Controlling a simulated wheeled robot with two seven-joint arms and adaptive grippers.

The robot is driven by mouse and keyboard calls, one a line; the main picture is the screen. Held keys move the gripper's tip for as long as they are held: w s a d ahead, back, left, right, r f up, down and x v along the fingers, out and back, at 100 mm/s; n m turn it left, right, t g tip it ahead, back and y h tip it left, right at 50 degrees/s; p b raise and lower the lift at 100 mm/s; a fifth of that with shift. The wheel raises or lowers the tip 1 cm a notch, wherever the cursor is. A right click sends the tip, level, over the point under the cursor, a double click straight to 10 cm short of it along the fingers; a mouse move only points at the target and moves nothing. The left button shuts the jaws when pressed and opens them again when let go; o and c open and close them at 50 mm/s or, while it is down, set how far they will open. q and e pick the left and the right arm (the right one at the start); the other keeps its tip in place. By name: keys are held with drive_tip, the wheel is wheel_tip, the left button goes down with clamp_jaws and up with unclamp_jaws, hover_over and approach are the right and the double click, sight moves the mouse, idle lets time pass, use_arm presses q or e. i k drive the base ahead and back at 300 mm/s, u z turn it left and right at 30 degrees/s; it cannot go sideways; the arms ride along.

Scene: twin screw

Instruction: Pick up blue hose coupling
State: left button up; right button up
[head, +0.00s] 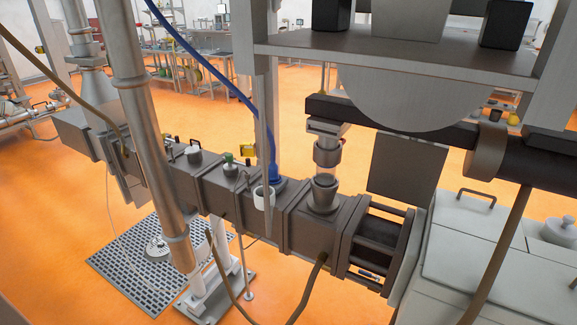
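The blue hose (215,72) comes down from the top of the head view in a curve. Its lower end, the blue coupling (275,172), stands upright on top of the grey extruder barrel (222,187). A white cup-like fitting (263,197) is just in front of the coupling, and a vertical grey post passes close to its left. The exact seat of the coupling on the barrel is too small to tell. Neither of my grippers shows in this view.
A thick metal pipe (150,140) crosses the left side. A heavy frame and shelf (390,52) overhang the upper right.

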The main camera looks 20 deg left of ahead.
sight(273, 176)
drive_tip(key=u, duration=0.25)
drive_tip(key=i, duration=0.6)
drive_tip(key=u, duration=0.5)
